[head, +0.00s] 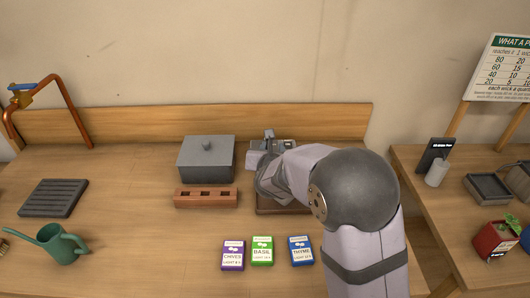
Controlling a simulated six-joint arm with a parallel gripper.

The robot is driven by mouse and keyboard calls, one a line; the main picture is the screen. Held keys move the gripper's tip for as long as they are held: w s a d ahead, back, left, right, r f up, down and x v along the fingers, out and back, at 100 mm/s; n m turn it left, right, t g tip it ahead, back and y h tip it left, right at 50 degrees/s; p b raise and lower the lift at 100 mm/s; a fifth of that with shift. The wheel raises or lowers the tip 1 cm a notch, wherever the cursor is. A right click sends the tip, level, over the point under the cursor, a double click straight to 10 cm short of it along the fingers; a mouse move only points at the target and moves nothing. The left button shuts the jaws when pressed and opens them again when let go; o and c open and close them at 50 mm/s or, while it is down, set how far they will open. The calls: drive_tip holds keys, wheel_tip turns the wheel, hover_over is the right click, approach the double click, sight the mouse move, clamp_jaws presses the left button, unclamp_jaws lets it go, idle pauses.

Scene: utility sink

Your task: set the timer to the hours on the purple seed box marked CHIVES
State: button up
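The purple seed box (233,256) marked CHIVES lies on the table at the front middle. A line beginning LIGHT is printed below the name; its number is too small to read surely. A green BASIL box (262,251) and a blue THYME box (301,251) lie to its right. My gripper (268,138) is at the back of the table, at a grey device (288,144) with a wooden base. My arm hides much of this device, so I cannot tell whether it is the timer, or whether my gripper touches it. The fingers are too small to judge.
A grey lidded box (206,160) and a reddish block with holes (206,198) stand left of my gripper. A black slatted tray (53,198) and a green watering can (62,243) are at the left. A second table (440,215) at the right holds several items.

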drive_tip(key=shift+w+a+f+n+y, duration=0.15)
drive_tip(key=shift+a+f+n+y, duration=0.1)
drive_tip(key=shift+a+n, duration=0.25)
drive_tip(key=shift+w+a+f+n+y, duration=0.15)
drive_tip(key=shift+a+n+y, duration=0.15)
drive_tip(key=shift+a, duration=0.25)
drive_tip(key=shift+w, duration=0.1)
drive_tip(key=shift+p+x, duration=1.05)
drive_tip(key=shift+x, duration=2.45)
clamp_jaws()
